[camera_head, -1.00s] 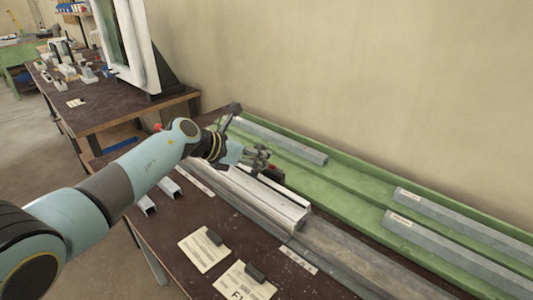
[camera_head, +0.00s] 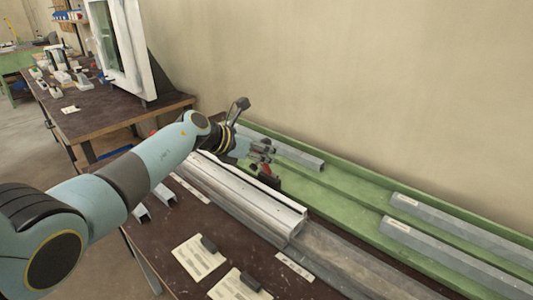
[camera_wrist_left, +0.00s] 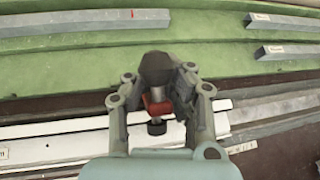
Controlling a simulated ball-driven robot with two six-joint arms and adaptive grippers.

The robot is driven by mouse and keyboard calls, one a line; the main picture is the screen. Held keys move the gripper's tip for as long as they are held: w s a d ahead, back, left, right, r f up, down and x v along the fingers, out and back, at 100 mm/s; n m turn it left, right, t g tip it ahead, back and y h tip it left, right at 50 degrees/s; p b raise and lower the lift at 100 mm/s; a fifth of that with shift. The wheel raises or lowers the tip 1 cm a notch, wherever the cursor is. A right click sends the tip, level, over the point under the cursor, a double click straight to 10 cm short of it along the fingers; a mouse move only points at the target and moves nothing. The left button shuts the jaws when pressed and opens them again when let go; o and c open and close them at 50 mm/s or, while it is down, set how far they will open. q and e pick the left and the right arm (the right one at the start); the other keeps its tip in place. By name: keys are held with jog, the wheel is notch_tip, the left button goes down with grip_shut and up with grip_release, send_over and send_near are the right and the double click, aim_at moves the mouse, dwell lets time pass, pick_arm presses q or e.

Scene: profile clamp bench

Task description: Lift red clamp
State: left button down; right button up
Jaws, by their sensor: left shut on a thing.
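The red clamp (camera_wrist_left: 157,106) hangs in my left gripper (camera_wrist_left: 160,80), with a dark head on top and a black knob below. In the head view its red and dark parts (camera_head: 268,181) show under the left gripper (camera_head: 264,150), over the white profile (camera_head: 250,193). The left gripper is shut on the clamp, its fingers on both sides of the dark head. The clamp seems to be just above the profile; the gap is hard to judge. My right gripper is not in view.
A green trough (camera_head: 345,190) with grey bars (camera_head: 440,247) runs along the wall. Paper cards (camera_head: 199,258) with dark blocks lie on the brown bench front. Short white profiles (camera_head: 163,194) lie left, partly behind my arm. A framed window (camera_head: 122,50) stands on the far table.

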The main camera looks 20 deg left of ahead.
pick_arm(q)
jog(key=shift+w+a+r+t, duration=0.15)
jog(key=shift+w+r, duration=0.2)
jog(key=shift+r, duration=0.25)
jog(key=shift+w+a+r+t, duration=0.15)
jog(key=shift+w+r, duration=0.15)
jog(key=shift+r, duration=0.25)
jog(key=c, duration=1.7)
grip_release()
jog(key=o, duration=0.5)
jog(key=shift+s+a, duration=0.15)
jog(key=shift+s, duration=0.1)
jog(key=shift+o, duration=0.8)
jog(key=shift+s, duration=0.1)
jog(key=shift+f, duration=0.25)
jog(key=v, duration=1.2)
jog(key=shift+r, duration=0.1)
